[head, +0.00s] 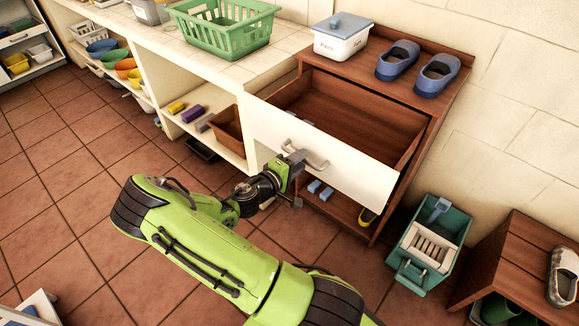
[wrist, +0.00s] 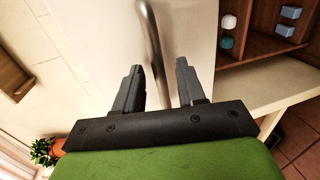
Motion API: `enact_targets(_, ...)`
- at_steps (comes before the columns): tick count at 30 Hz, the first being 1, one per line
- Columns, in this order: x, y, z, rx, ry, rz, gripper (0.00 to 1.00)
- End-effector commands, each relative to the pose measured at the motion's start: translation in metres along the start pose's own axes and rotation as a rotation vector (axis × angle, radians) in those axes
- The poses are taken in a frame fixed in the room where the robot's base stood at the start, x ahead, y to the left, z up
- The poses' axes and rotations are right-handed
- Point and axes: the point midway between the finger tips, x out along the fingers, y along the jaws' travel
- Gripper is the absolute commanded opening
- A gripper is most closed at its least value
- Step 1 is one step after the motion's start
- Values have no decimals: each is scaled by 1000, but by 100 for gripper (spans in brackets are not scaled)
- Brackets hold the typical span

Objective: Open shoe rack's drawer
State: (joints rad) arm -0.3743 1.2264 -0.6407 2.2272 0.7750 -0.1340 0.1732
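The shoe rack (head: 362,68) is a brown wooden unit against the wall. Its drawer (head: 345,145) is pulled well out, with a white front and an empty-looking brown interior. A metal bar handle (head: 318,158) is on the drawer front; the handle (wrist: 152,40) also shows in the wrist view, with the white drawer front (wrist: 190,30) behind it. My gripper (head: 296,161) is at the left part of the handle. In the wrist view my gripper (wrist: 160,72) has its fingers apart, with the handle bar between them and visible gaps beside it.
Blue shoes (head: 398,60) and a lidded white box (head: 341,38) stand on the rack. A green bin (head: 432,245) and a small wooden stand (head: 515,255) are at right. A tiled counter (head: 180,50) with a green basket (head: 222,28) adjoins at left. Tiled floor (head: 60,200) is clear at left.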

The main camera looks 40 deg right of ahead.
Motion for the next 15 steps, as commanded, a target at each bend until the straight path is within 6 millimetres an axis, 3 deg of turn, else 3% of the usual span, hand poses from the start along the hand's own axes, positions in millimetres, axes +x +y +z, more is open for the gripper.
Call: enact_targets(15,-132,2,-1,-1,7,-2,40)
